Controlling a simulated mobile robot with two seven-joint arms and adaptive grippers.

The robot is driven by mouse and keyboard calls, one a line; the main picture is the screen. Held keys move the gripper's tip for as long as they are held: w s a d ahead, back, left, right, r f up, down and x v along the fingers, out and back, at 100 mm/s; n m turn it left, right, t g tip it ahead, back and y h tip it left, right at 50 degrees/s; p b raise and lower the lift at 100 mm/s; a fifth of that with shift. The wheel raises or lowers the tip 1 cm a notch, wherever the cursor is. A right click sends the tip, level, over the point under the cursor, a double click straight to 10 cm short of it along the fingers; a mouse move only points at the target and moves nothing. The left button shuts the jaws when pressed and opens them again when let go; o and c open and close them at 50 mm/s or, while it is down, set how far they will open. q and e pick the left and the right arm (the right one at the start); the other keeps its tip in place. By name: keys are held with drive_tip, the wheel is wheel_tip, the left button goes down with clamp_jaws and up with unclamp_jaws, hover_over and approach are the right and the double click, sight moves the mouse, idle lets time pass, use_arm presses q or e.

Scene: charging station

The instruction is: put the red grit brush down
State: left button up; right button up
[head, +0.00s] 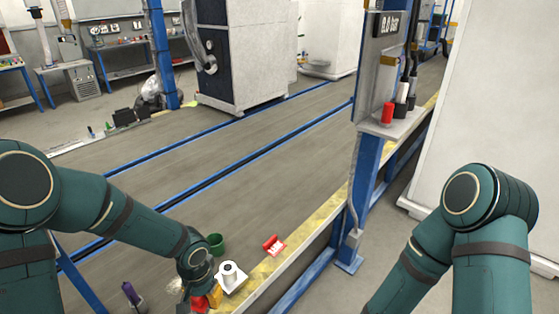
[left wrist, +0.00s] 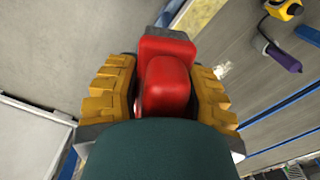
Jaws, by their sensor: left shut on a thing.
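My left gripper (head: 207,298) is low over the near end of the bench in the head view. In the left wrist view its yellow fingers (left wrist: 165,95) are shut on a red block-shaped thing, which I take for the red grit brush (left wrist: 166,80). The brush's bristle side is hidden. In the head view only a small bit of red shows by the fingers, and I cannot tell whether it touches the surface below. My right arm comes in at the right, but its gripper is outside the picture.
A red-and-white item (head: 274,245) lies on the yellow strip to the right. A purple-handled tool (head: 131,295) is at left.

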use_arm(q)
drive_tip(key=n, duration=0.1)
drive_tip(key=r+n, duration=0.2)
drive_tip(key=shift+s+d, duration=0.35)
drive_tip(key=w+a+f+m, duration=0.2)
drive_tip(key=a+f, duration=0.2)
drive_tip(key=f, duration=0.5)
drive_tip(key=w+a+f+m, duration=0.3)
drive_tip(key=a+f, duration=0.2)
drive_tip(key=f, duration=0.3)
drive_tip(key=w+a+f+m, duration=0.2)
drive_tip(key=a+f, duration=0.3)
drive_tip(key=f, duration=0.4)
drive_tip(key=shift+w+f+m, duration=0.3)
drive_tip(key=shift+w+m, duration=0.1)
drive_tip(key=shift+m, duration=0.2)
drive_tip(key=shift+f+b, duration=0.65)
drive_tip(key=shift+f, duration=1.45)
